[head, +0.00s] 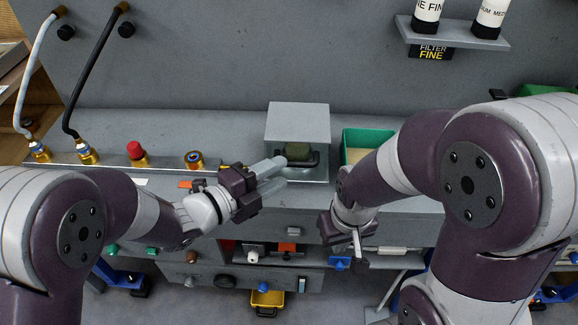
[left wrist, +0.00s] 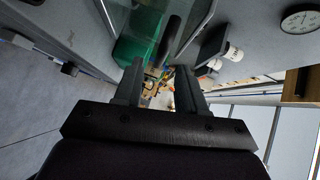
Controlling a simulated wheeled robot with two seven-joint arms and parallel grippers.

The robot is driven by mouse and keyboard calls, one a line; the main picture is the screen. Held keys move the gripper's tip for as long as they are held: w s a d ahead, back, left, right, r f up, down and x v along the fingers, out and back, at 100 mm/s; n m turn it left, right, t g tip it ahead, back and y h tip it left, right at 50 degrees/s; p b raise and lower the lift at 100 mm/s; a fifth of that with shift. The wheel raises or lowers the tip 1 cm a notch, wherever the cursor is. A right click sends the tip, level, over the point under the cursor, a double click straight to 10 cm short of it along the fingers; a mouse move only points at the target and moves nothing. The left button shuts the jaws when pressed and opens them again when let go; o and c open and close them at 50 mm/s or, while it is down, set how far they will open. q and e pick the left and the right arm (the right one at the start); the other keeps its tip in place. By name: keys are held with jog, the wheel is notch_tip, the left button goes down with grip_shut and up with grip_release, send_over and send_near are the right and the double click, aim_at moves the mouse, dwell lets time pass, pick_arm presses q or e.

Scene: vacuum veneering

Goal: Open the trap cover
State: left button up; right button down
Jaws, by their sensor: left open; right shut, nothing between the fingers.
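The trap is a grey box (head: 297,122) on the middle of the bench, with a flat light grey panel on top. A dark handle bar (head: 299,162) is at its front, below the panel, with a dark olive block (head: 294,151) just behind it. I cannot tell whether the cover is fully closed. My left gripper (head: 274,171) is open, its fingers pointing right at the handle's left end; I cannot tell if they touch it. In the left wrist view, a dark bar (left wrist: 172,36) shows beyond the open fingers (left wrist: 160,92). My right gripper (head: 358,246) is shut and empty, pointing down at the bench front.
A green tray (head: 353,139) stands right of the trap, partly behind my right arm. Brass fittings with hoses (head: 87,153), a red knob (head: 136,152) and a brass port (head: 194,160) line the bench at left. A shelf (head: 455,32) holding bottles is above right.

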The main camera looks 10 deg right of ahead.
aim_at(293, 166)
pick_arm(q)
jog(key=shift+x, duration=2.3)
pick_arm(e)
jog(key=shift+s+f, duration=0.1)
jog(key=shift+f, duration=0.1)
